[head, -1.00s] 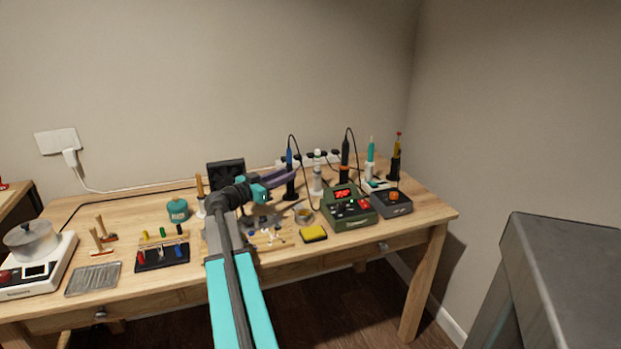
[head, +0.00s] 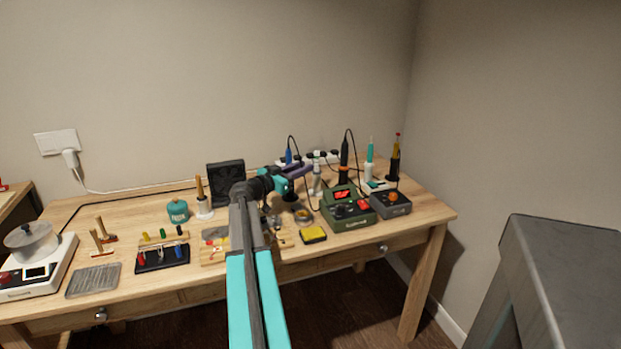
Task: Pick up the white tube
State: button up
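The white tube (head: 317,184) stands upright on the workbench, towards the back and right of centre. My gripper (head: 307,170) has purple fingers that point right, towards the upper part of the tube. In the picture the fingertips reach the tube's left side, but I cannot tell whether they touch it or go around it. The fingers are small and partly overlapped by cables and other tools, so their opening is unclear.
A green soldering station (head: 347,208) and a grey unit (head: 391,204) stand to the right. A yellow sponge (head: 313,234) lies in front. A black fan-like box (head: 226,178) stands behind my arm. A power strip (head: 328,157) and cables run along the back.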

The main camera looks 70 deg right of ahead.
aim_at(317, 172)
jog(key=x, duration=0.5)
jog(key=shift+d+r+p, duration=0.15)
jog(key=shift+r+p, duration=0.05)
jog(key=shift+p, duration=0.2)
jog(key=shift+c, duration=0.4)
grip_shut()
